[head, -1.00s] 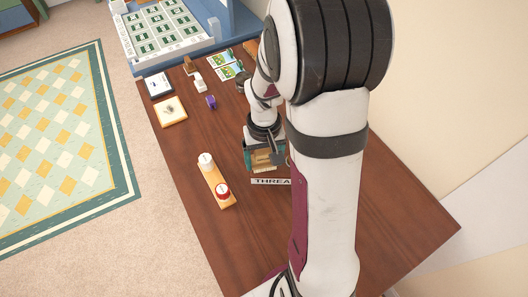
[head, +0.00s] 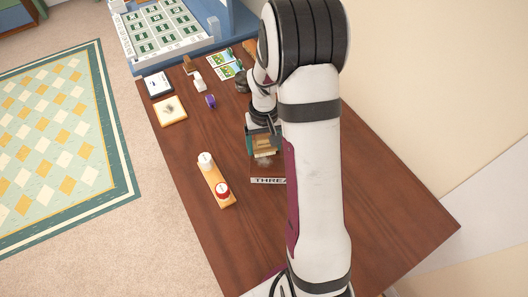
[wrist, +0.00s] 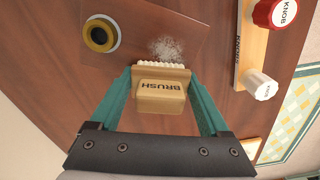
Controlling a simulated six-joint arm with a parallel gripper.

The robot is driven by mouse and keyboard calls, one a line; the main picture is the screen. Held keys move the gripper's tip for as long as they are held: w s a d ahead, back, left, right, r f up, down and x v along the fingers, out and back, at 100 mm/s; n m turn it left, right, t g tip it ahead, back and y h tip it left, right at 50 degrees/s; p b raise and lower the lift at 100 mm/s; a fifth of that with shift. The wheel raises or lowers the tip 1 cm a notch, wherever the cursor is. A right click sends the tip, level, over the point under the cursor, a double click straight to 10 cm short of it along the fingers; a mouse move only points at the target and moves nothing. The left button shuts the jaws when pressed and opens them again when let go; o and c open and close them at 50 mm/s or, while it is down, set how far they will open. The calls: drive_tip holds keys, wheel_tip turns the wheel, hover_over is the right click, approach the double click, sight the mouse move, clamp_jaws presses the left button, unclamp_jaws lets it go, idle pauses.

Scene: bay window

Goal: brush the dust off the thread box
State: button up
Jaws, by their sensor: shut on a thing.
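My gripper (wrist: 161,82) is shut on a tan wooden brush (wrist: 160,104) marked BRUSH, with pale bristles facing the thread box. In the head view my gripper (head: 262,134) holds the brush (head: 264,151) over the far part of the box. The thread box (head: 267,181) has a pale label, partly hidden by my arm, that reads THREA. Its brown top (wrist: 132,48) shows in the wrist view. A grey-white dust patch (wrist: 166,48) lies on the top just beyond the bristles. I cannot tell whether the bristles touch the top.
A wooden strip (head: 211,178) with a white knob and a red knob lies left of the box. Small items and cards (head: 226,68) lie at the table's far end. The table's near right is clear.

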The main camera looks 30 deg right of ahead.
sight(264, 171)
drive_tip(key=shift+w+d+f, duration=0.25)
drive_tip(key=shift+w, duration=0.15)
drive_tip(key=shift+s+a+r, duration=0.15)
drive_tip(key=shift+s+r, duration=0.1)
drive_tip(key=shift+r, duration=0.05)
drive_tip(key=shift+s+a+f, duration=0.2)
drive_tip(key=shift+s+f, duration=0.1)
drive_tip(key=shift+s, duration=0.05)
drive_tip(key=shift+s+a+r, duration=0.15)
drive_tip(key=shift+s+a, duration=0.25)
drive_tip(key=shift+s, duration=0.2)
drive_tip(key=shift+s+a+f, duration=0.1)
drive_tip(key=shift+s+a, duration=0.4)
drive_tip(key=shift+s, duration=0.35)
drive_tip(key=shift+s+a+f, duration=0.1)
drive_tip(key=shift+s+a, duration=0.4)
drive_tip(key=shift+s, duration=0.3)
drive_tip(key=shift+s+r, duration=0.15)
wheel_tip(264, 171, up, 8)
